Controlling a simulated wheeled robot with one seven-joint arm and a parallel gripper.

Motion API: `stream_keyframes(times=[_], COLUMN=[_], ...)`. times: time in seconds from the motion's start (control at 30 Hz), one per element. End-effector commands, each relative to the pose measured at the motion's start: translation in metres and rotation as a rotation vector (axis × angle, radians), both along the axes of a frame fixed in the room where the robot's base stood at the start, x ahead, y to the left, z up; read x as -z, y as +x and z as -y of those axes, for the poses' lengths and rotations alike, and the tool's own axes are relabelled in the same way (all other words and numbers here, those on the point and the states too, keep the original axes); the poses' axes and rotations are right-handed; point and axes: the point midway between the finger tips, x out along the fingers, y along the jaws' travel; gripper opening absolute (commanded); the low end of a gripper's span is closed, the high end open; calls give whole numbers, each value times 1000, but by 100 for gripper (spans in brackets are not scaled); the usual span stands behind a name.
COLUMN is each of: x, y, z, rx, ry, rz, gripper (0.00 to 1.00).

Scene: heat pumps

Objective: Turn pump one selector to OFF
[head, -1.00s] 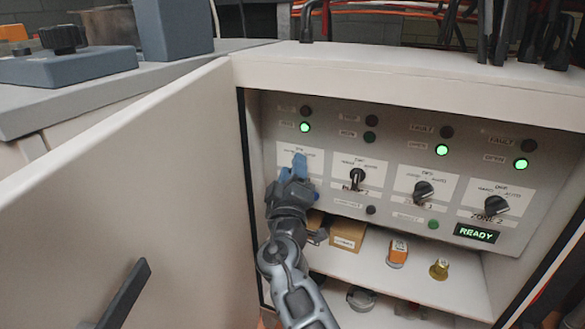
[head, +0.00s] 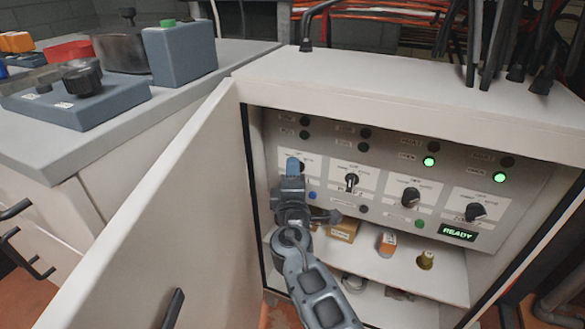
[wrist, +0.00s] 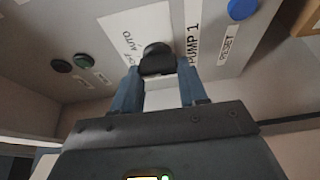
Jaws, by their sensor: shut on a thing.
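The pump one selector (wrist: 156,52) is a dark knob on a white plate marked OFF and AUTO, above a PUMP 1 label (wrist: 194,45). In the wrist view my gripper (wrist: 159,72) has its two blue fingers on either side of the knob, shut on it. In the head view my gripper (head: 293,172) is at the leftmost selector on the cabinet's panel (head: 385,160) and covers most of it. I cannot tell exactly where the knob points. The pump one lamp (head: 304,134) is dark.
The pump two selector (head: 351,182) and two zone selectors (head: 411,196) (head: 475,212) are to the right. A blue reset button (wrist: 242,8) is close to my fingers. The open cabinet door (head: 165,215) stands left of my arm. A shelf (head: 400,270) below holds small parts.

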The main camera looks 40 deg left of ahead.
Motion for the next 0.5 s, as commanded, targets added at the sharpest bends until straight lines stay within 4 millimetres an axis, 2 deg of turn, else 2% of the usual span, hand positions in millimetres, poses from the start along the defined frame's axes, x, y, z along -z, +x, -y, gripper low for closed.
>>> stream_keyframes(times=[0.47, 0.5], x=[1, 1], y=[-1, -1], z=[-1, -1], rx=[-2, -2], ry=[-19, -18], rz=[5, 4], gripper=[12, 43])
